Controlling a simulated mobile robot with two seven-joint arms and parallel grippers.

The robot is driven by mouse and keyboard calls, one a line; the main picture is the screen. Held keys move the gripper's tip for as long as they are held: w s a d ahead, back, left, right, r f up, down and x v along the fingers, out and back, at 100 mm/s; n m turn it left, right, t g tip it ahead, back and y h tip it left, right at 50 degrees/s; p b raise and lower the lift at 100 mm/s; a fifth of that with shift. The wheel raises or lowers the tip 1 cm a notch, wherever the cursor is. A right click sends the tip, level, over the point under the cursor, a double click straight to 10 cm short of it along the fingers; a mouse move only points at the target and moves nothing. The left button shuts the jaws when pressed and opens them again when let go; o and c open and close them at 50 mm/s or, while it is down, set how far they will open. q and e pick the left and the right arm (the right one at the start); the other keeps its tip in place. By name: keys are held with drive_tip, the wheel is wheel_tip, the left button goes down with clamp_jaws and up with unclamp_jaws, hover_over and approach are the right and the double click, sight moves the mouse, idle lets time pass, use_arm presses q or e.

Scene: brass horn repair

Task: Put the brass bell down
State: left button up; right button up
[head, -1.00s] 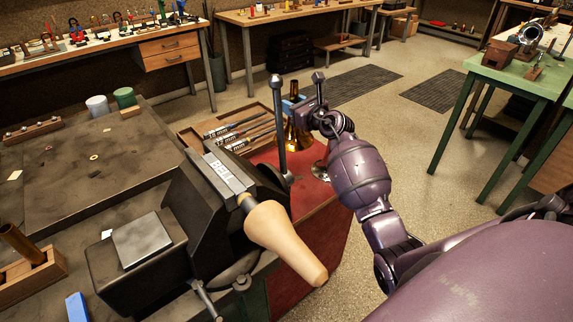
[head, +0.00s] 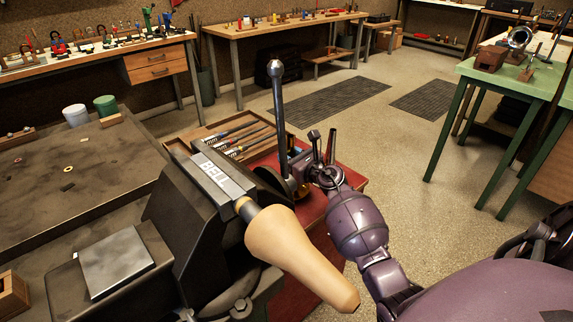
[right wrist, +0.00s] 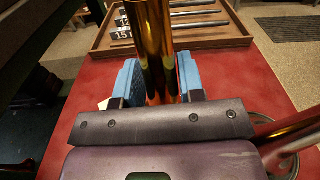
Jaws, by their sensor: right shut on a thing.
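The brass bell (right wrist: 153,45) stands upright between the blue jaw pads of my right gripper (right wrist: 155,85) in the right wrist view. The gripper is shut on its tube. In the head view, my right gripper (head: 304,163) is low over the red surface (head: 349,183), just beyond the vise. The bell is mostly hidden there by the vise handle and my gripper. I cannot tell whether its rim touches the surface. My left gripper is not in view.
A wooden tray of labelled tools (head: 207,133) lies behind the gripper. A dark tapered rod (head: 331,146) rises close to the right of my gripper.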

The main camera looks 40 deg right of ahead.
wheel_tip(320, 180, down, 2)
drive_tip(key=shift+r, duration=0.1)
drive_tip(key=shift+f+b, duration=0.2)
drive_tip(key=shift+b, duration=0.15)
drive_tip(key=o, duration=1.1)
drive_tip(key=shift+c, duration=0.2)
drive_tip(key=shift+r, duration=0.15)
